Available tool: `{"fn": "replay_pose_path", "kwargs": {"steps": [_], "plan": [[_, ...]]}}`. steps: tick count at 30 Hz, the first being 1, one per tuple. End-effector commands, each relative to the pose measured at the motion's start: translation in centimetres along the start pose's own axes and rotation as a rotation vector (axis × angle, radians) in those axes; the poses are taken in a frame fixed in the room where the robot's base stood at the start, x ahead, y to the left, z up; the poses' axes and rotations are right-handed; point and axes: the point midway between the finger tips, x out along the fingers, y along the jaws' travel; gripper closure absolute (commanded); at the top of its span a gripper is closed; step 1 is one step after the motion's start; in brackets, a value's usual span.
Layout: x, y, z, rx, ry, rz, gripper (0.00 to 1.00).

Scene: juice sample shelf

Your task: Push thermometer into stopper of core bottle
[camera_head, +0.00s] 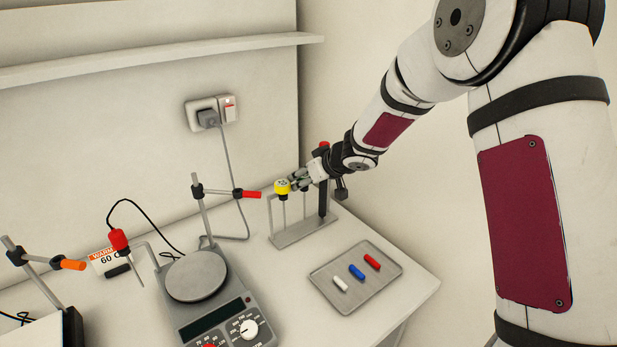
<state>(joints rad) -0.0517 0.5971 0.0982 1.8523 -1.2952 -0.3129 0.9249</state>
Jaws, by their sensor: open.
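A yellow-headed thermometer (282,187) with a thin stem hangs upright in a grey metal rack (305,231) near the wall. My gripper (298,181) is at the rack, just right of the yellow head. Its fingers are small in this view and are open; whether they touch the head, I cannot tell. A second thin stem hangs in the rack below my gripper, its top hidden by the fingers. I cannot make out a core bottle or a stopper in this view.
A hotplate (197,277) stands left of the rack, with a clamp stand and a red-headed probe (118,240) on a black cable. A tray (323,285) holds white, blue and red sticks in front of the rack. Another clamp stand (72,325) is at far left.

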Motion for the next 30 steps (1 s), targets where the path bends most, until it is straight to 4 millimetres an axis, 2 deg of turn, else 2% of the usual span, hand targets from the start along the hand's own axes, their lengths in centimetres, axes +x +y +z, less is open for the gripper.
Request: {"fn": "replay_pose_path", "kwargs": {"steps": [4,9,11,30], "plan": [[-0.03,-0.02,-0.01,0.0,0.0,0.0,0.51],[-0.03,-0.01,-0.01,0.0,0.0,0.0,0.9],[-0.03,-0.01,-0.01,0.0,0.0,0.0,1.0],[-0.35,-0.03,-0.35,0.0,0.0,0.0,1.0]]}}
